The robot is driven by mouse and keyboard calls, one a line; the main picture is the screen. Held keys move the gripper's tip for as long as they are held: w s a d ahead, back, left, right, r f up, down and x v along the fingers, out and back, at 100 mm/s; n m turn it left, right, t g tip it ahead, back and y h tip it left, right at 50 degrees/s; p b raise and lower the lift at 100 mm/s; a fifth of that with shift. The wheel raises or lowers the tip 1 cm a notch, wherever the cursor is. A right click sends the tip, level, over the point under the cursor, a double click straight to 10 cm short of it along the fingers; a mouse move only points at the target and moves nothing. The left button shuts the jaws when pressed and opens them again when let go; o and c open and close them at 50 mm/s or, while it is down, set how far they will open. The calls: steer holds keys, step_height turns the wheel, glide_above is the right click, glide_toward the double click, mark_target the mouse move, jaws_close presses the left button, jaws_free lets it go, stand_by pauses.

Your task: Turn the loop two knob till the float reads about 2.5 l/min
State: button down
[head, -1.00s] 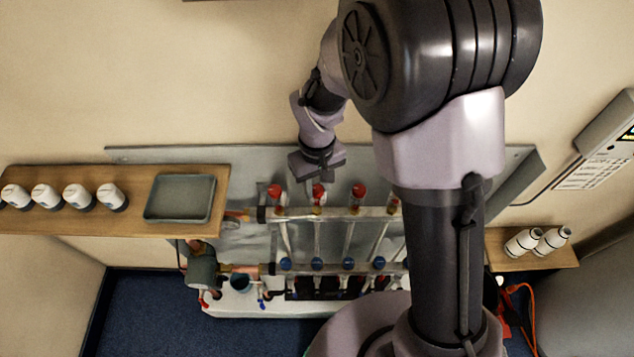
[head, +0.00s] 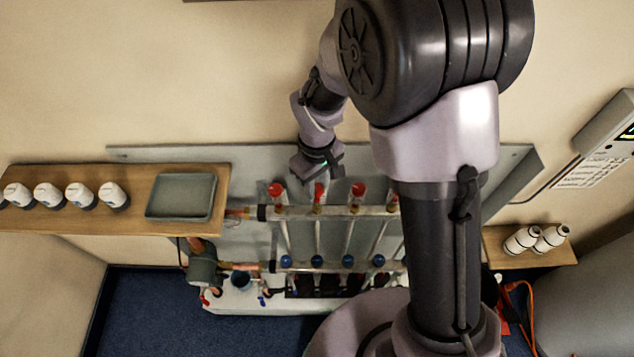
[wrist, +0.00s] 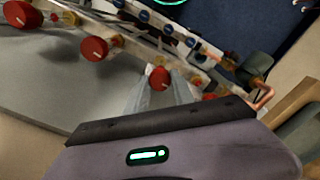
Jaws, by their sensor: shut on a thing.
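The loop two knob (wrist: 159,78) is a round red cap, second from the left on the upper manifold rail (head: 338,211) in the head view. In the wrist view my gripper (wrist: 160,88) has its two pale fingers closed on either side of this knob.
Other red knobs flank it closely: one on the left (head: 277,190) and one on the right (head: 358,189). Blue caps (head: 317,261) line the lower rail. A wooden shelf (head: 60,222) holds white actuators (head: 80,196) and a grey tray (head: 181,196). Bare wall lies above.

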mark_target(317, 187)
steer(key=c, duration=1.1)
jaws_free()
step_height(317, 187, up, 18)
steer(key=p, duration=0.4)
steer(key=shift+f, duration=0.25)
steer(key=s+d+f+m+t+b, duration=0.2)
steer(key=s+m+b, duration=0.2)
steer(key=s+b, duration=0.1)
steer(key=s+d+f+m+t+y+b, duration=0.1)
steer(key=s+d+f+m+t+b, duration=0.1)
steer(key=s+d+m+b, duration=0.1)
steer(key=s+d+f+m+t+y+b, duration=0.1)
steer(key=s+d+f+m+b, duration=0.2)
steer(key=s+m+b, duration=0.2)
steer(key=shift+s+d+t+b, duration=0.15)
steer(key=shift+s+t+b, duration=0.25)
steer(key=shift+s+b, duration=1.5)
steer(key=shift+w+b, duration=0.35)
